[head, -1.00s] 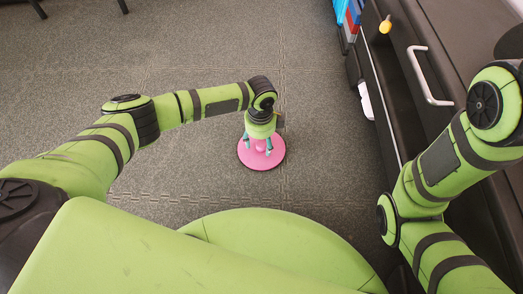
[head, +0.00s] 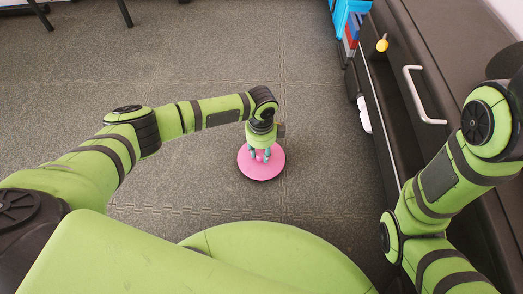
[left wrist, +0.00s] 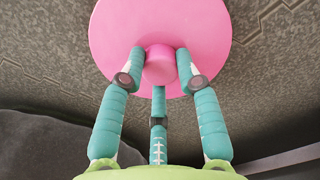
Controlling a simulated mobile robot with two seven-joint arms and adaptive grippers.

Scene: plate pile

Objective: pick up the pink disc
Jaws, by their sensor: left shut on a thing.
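The pink disc (head: 261,165) is a flat round plate with a raised pink knob at its centre, seen on or just over the grey floor in the head view. In the left wrist view the disc (left wrist: 160,20) fills the top middle, with its knob (left wrist: 160,66) between my teal fingers. My left gripper (head: 261,155) points down over the disc and is shut on the knob. Its fingers (left wrist: 160,75) stand around the knob in the wrist view. I cannot tell whether the disc is clear of the floor. My right arm shows at the right, but its gripper is out of view.
A dark cabinet (head: 440,130) with a light handle (head: 415,95) and a yellow knob (head: 382,43) runs along the right side. Blue and red items (head: 350,20) stand at its far end. Dark legs (head: 40,14) show at the top left. The grey floor (head: 200,80) around the disc is clear.

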